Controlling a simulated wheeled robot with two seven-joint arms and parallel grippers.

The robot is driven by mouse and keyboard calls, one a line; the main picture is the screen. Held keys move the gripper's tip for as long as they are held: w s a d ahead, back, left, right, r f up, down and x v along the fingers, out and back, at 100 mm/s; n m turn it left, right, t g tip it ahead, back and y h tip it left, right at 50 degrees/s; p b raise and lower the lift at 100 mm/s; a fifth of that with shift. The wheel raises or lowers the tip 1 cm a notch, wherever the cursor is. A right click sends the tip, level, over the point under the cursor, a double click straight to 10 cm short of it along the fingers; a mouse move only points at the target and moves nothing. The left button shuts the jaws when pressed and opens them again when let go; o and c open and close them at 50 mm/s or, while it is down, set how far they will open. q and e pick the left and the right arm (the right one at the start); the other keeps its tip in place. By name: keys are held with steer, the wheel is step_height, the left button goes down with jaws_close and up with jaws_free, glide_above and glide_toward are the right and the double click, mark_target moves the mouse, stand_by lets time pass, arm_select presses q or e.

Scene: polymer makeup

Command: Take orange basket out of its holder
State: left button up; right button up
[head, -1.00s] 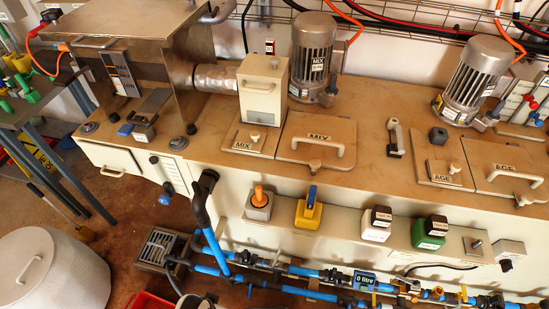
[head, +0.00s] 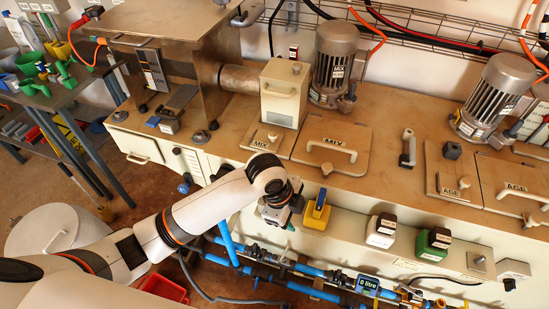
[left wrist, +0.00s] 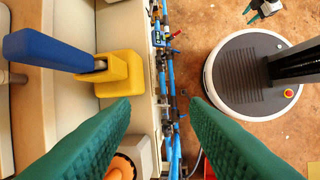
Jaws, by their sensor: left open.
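My left gripper (head: 287,222) is in front of the machine's front panel, just left of the yellow block with the blue lever. In the left wrist view its two green ribbed fingers (left wrist: 160,103) are wide apart and empty. An orange ring-shaped piece (left wrist: 121,167), probably the orange basket, shows low between the fingers, beside a pale block (left wrist: 136,150) that may be its holder. The left finger partly covers it. In the head view my left arm and gripper hide that spot. A small dark gripper with teal fingers (left wrist: 252,14), probably my right one, shows over the floor.
The yellow block with blue lever (head: 317,212) sits close right of the left gripper. White (head: 380,232) and green (head: 432,243) switch boxes are further right. Blue pipes (head: 300,268) run below the panel. A white lidded bin (head: 58,230) and red crate (head: 163,288) stand lower left.

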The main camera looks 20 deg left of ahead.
arm_select(q)
steer(key=w+a+r+m+g+y, duration=0.1)
steer(key=w+a+r+m+y, duration=0.2)
steer(key=w+a+r+m, duration=0.55)
steer(key=shift+n, duration=0.35)
steer(key=f, duration=0.4)
steer(key=f+p, duration=0.1)
steer(key=f, duration=0.3)
steer(key=d+f, duration=0.1)
steer(key=f, duration=0.2)
steer(key=shift+s+f+p, duration=0.15)
steer(key=shift+f+p, duration=0.25)
jaws_close()
steer(key=shift+r+p, duration=0.65)
steer(key=shift+p, duration=0.15)
steer(key=shift+r+p, duration=3.15)
steer(key=shift+p, duration=0.05)
